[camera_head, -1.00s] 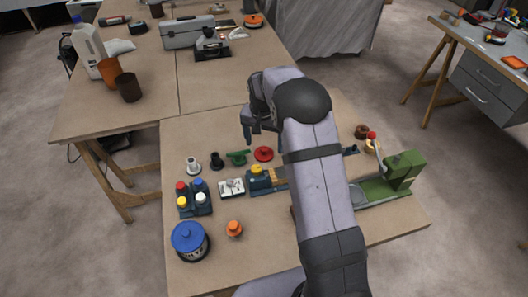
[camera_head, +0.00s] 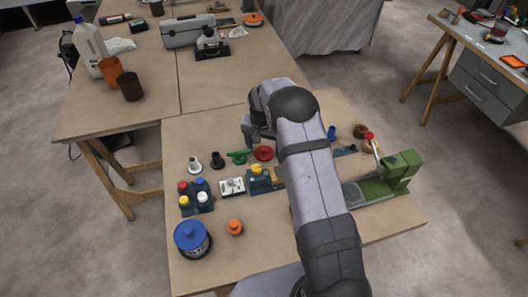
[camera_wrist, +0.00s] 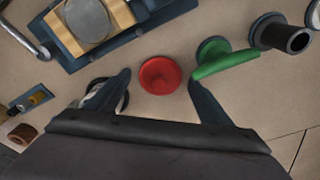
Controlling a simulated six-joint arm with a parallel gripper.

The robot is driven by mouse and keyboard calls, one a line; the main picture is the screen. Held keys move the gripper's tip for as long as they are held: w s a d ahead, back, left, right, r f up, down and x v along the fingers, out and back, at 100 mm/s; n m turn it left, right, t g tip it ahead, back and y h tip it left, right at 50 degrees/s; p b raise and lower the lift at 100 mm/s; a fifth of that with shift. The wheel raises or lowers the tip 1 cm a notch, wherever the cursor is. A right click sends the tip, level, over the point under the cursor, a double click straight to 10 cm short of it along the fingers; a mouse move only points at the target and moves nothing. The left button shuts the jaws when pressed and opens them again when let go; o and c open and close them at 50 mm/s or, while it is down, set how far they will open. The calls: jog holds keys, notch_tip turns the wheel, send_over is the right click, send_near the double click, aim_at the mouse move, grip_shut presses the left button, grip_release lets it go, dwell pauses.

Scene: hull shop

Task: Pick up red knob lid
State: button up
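The red knob lid (camera_head: 264,153) lies on the near workbench, next to a green handled part (camera_head: 238,156). In the wrist view the round red lid (camera_wrist: 160,75) shows between my two fingers, with bare table around it. My gripper (camera_head: 250,134) is above and just behind the lid in the head view. In the wrist view my gripper (camera_wrist: 159,78) is open and empty, one finger on each side of the lid. I cannot tell the height of the fingertips over the lid.
A black hollow part (camera_head: 217,160) and a white one (camera_head: 194,165) stand left of the green part. A blue fixture (camera_head: 262,182) lies in front of the lid. A green press (camera_head: 390,175) stands at the right. A blue-lidded pot (camera_head: 190,238) is at front left.

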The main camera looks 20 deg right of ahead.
aim_at(264, 149)
jog(key=c, duration=0.9)
jog(key=shift+o, duration=0.2)
jog(key=shift+r, duration=0.1)
notch_tip(264, 149, up, 10)
jog(key=f+b, duration=0.1)
jog(key=b, duration=0.2)
jog(key=s+d+r+m+p, duration=0.2)
jog(key=s+d+r+p, duration=0.2)
jog(key=d+p, duration=0.6)
jog(key=shift+w+d+f+n+p, duration=0.15)
jog(key=shift+w+f+n+p, duration=0.1)
jog(key=shift+w+n+p, duration=0.25)
jog(key=shift+w+d+f+n+p, duration=0.15)
jog(key=shift+w+f+n, duration=0.2)
jog(key=shift+w, duration=0.4)
jog(key=shift+w+d+f+n+p, duration=0.1)
jog(key=shift+w+f+n+p, duration=0.1)
jog(key=shift+w+n+p, duration=0.3)
